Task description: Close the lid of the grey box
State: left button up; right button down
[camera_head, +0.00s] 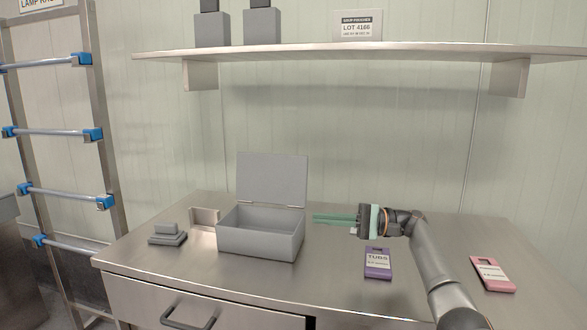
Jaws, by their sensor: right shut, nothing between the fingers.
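The grey box (258,242) stands on the metal worktop, left of the middle. Its lid (272,178) is open and stands nearly upright at the back edge, leaning slightly back. The inside of the box that I can see looks empty. My right gripper (318,218) is to the right of the box, its green fingers shut with nothing between them. The fingers point left towards the box's right side, near the hinge height, and look apart from it. My left gripper is not in view.
On the worktop (330,285) lie a purple tag (378,264), a pink tag (492,273) and a small grey stepped block (167,234). A wall shelf (350,52) hangs above. A ladder-like rack (62,192) stands at the left. The worktop before the box is clear.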

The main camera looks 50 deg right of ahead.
aim_at(270, 179)
jog(key=i+l, duration=0.2)
jog(key=l, duration=0.2)
jog(key=i+l, duration=0.2)
jog(key=l, duration=0.2)
jog(key=i+l, duration=0.25)
jog(key=l, duration=0.2)
